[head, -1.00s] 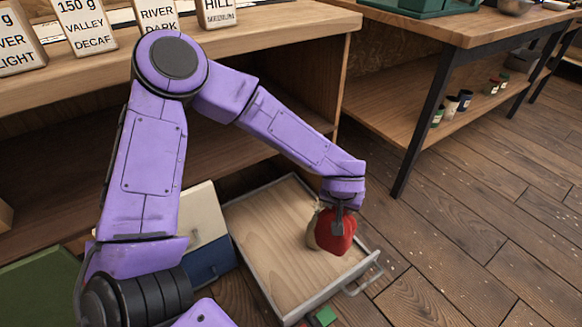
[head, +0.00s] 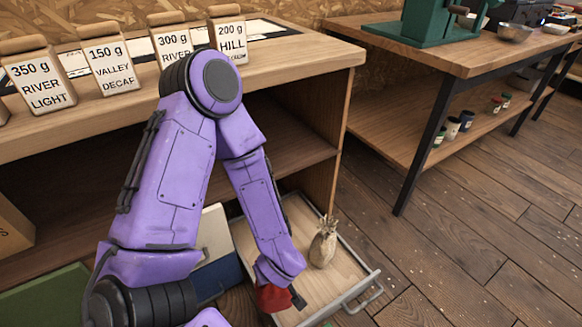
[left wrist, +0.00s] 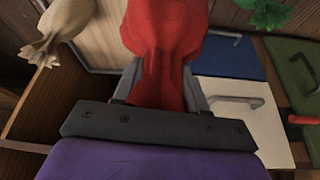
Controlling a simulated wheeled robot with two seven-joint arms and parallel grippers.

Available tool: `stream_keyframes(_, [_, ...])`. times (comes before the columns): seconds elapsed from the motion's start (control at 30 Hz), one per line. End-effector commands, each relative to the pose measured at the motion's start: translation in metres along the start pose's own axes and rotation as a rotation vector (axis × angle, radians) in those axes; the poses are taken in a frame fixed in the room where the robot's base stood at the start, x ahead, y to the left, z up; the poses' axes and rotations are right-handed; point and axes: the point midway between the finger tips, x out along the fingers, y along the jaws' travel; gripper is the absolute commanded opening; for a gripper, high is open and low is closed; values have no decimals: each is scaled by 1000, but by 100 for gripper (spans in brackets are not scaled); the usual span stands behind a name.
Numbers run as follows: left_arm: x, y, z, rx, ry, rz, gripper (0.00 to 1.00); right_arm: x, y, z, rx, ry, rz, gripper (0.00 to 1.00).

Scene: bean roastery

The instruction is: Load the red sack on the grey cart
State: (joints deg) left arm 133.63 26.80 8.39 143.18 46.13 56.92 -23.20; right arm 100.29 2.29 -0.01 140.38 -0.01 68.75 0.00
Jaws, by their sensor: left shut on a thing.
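My left gripper (head: 290,297) is shut on the red sack (head: 272,299), low at the near left side of a grey-rimmed open box. My forearm partly hides the sack in the head view. In the left wrist view the red sack (left wrist: 165,40) fills the space between the fingers. The box has a wooden floor (head: 312,287) and a grey bar handle (head: 362,292). I cannot tell whether it is the grey cart or a drawer; no other grey cart is clear. My right gripper is not in view.
A cream tied sack (head: 323,245) stands in the box. A wooden shelf (head: 300,60) stands behind. Open plank floor (head: 460,250) lies right.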

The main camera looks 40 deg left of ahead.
Motion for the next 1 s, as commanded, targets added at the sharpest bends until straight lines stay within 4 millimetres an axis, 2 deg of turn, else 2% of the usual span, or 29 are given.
stream_keyframes(0.03, [10,4,0,-5,4,4,0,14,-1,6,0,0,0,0])
stream_keyframes(0.2, [22,14,-8,-6,2,8,0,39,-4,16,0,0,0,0])
stream_keyframes(0.37, [36,29,-25,-5,0,4,0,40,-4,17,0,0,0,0])
stream_keyframes(0.6, [70,56,-49,-4,0,4,0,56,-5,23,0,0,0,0])
stream_keyframes(0.8, [110,71,-55,-2,0,3,0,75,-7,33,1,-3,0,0])
stream_keyframes(1.0, [123,79,-60,0,-1,4,0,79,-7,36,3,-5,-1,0])
